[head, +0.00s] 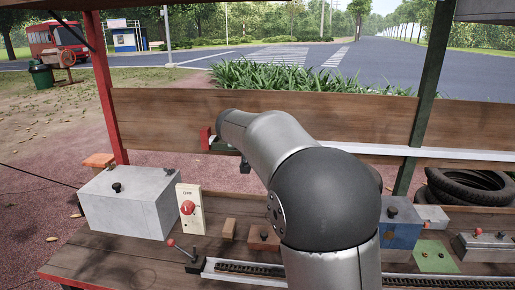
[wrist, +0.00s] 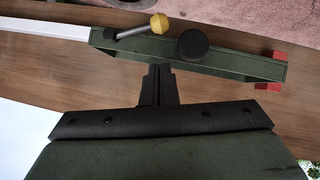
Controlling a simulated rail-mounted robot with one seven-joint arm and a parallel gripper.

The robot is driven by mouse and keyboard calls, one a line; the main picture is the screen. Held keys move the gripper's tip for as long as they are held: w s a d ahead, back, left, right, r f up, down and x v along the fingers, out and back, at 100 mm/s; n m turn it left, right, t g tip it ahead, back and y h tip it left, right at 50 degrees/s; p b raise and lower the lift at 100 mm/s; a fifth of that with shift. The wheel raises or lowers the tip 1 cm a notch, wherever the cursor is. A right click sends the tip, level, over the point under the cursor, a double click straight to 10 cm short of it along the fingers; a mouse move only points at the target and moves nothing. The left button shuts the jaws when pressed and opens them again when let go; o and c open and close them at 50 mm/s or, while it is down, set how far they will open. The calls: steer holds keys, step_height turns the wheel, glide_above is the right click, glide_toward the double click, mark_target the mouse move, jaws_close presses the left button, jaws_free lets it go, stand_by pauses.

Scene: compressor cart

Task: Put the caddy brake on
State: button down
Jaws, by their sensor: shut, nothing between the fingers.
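In the wrist view, the green caddy (wrist: 235,69) is a long shallow tray at the end of a white rail (wrist: 45,30). A grey lever with a yellow knob (wrist: 158,22) lies slanted over its left part; it looks like the brake lever. A round black knob (wrist: 193,45) stands near it. My gripper (wrist: 159,68) is shut and empty, with its tips close to the caddy's near edge, below the lever and apart from it. In the head view, my arm hides most of the caddy; a bit of green (head: 219,144) shows beside the red end piece (head: 206,138).
Red blocks (wrist: 278,56) sit at the caddy's right end. On the bench in the head view are a grey box (head: 130,205), a white switch panel with a red knob (head: 189,210), a red-knobbed lever (head: 183,251) and a blue box (head: 400,228). Tyres (head: 465,186) lie behind.

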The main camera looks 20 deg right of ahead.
steer(key=b+v, duration=0.2)
steer(key=v, duration=0.8)
steer(key=shift+r, duration=0.2)
steer(key=shift+s+a, duration=0.1)
